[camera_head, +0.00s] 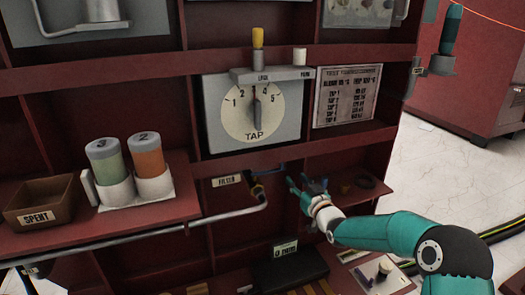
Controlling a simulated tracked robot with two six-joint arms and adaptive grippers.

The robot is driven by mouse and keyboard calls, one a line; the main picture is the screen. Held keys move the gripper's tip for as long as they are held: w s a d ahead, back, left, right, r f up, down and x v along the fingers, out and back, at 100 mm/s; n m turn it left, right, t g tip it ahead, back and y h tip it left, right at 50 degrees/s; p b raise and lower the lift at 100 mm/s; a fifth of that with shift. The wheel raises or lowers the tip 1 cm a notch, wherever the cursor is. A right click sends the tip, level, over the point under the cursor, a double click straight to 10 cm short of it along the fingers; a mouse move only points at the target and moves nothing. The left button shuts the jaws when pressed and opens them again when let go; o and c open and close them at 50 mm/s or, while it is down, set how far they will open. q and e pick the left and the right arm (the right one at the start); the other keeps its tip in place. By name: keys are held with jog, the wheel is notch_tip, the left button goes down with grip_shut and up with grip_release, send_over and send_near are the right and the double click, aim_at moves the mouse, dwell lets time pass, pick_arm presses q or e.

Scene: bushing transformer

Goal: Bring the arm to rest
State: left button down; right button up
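My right arm (385,232), teal with a black elbow, comes in from the lower right. Its gripper (304,187) is in front of the red rack, below the tap dial (254,112) and right of the FILTER label (227,180). Its fingers look spread apart, with nothing visible between them. A black and yellow tool (256,187) is left of the gripper, apart from it in the picture.
A shelf at left holds a SPENT box (40,202) and two jars, green (109,161) and orange (145,154). A grey rail (150,232) runs along its front. A dark case (290,266) lies below the gripper. White floor (440,160) shows at right.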

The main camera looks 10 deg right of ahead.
jog(key=s+a+f+m+g, duration=0.1)
jog(key=s+a+f+g, duration=0.3)
jog(key=f, duration=0.5)
jog(key=s+a+f+g, duration=0.1)
jog(key=s+f, duration=0.5)
jog(key=f, duration=0.2)
jog(key=s+a+f+m+g, duration=0.1)
jog(key=s+a+f+g, duration=0.3)
jog(key=f, duration=0.5)
jog(key=s+a+f+m+g, duration=0.1)
jog(key=s+f+g, duration=0.2)
jog(key=s, duration=0.7)
jog(key=s+a+f+g, duration=0.1)
jog(key=s+f+g, duration=0.15)
jog(key=s, duration=0.75)
jog(key=s+a+f+m+g, duration=0.1)
jog(key=s+f+g, duration=0.25)
jog(key=s, duration=0.75)
notch_tip(320, 180, up, 37)
jog(key=p, duration=3.8)
jog(key=shift+w+a+r+t+y, duration=0.15)
jog(key=shift+w+r+t+y, duration=0.05)
jog(key=shift+w+t+y, duration=0.2)
